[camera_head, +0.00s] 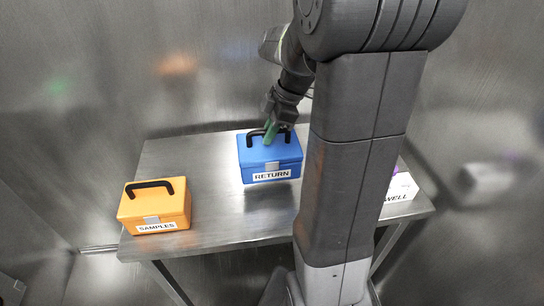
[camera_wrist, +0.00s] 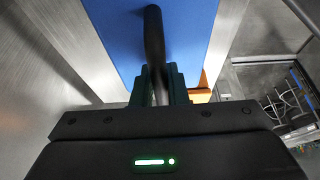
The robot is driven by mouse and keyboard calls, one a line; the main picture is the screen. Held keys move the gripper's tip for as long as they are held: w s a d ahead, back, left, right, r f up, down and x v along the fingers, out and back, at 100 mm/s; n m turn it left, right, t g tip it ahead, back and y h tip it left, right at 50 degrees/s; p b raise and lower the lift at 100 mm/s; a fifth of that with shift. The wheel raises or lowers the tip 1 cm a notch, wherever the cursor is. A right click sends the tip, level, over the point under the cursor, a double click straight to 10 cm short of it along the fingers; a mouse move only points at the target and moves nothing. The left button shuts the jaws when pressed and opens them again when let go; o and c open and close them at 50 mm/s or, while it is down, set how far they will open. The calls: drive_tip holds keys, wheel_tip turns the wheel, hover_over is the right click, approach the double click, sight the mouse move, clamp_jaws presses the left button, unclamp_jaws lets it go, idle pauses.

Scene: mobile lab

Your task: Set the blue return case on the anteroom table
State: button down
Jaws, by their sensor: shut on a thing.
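The blue return case (camera_head: 270,158) has a black handle and a label reading RETURN. In the head view it is upright at the middle of the metal table (camera_head: 215,219), toward the back. Whether its base touches the table top I cannot tell. My gripper (camera_head: 270,134) is above the case with its green fingers shut on the black handle. In the wrist view the fingers of my gripper (camera_wrist: 160,85) close around the dark handle (camera_wrist: 153,40), and the blue case (camera_wrist: 190,30) fills the area behind.
An orange case (camera_head: 155,205) labelled SAMPLES stands at the table's left front. A white box (camera_head: 402,188) with a label ending in WELL is at the right, partly hidden by my arm. Bare table lies between the orange and blue cases. Metal walls stand behind.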

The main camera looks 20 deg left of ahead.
sight(273, 144)
drive_tip(key=shift+f, duration=3.25)
drive_tip(key=c, duration=1.4)
unclamp_jaws()
drive_tip(key=shift+c, duration=0.2)
drive_tip(key=v, duration=1.2)
drive_tip(key=shift+a, duration=0.1)
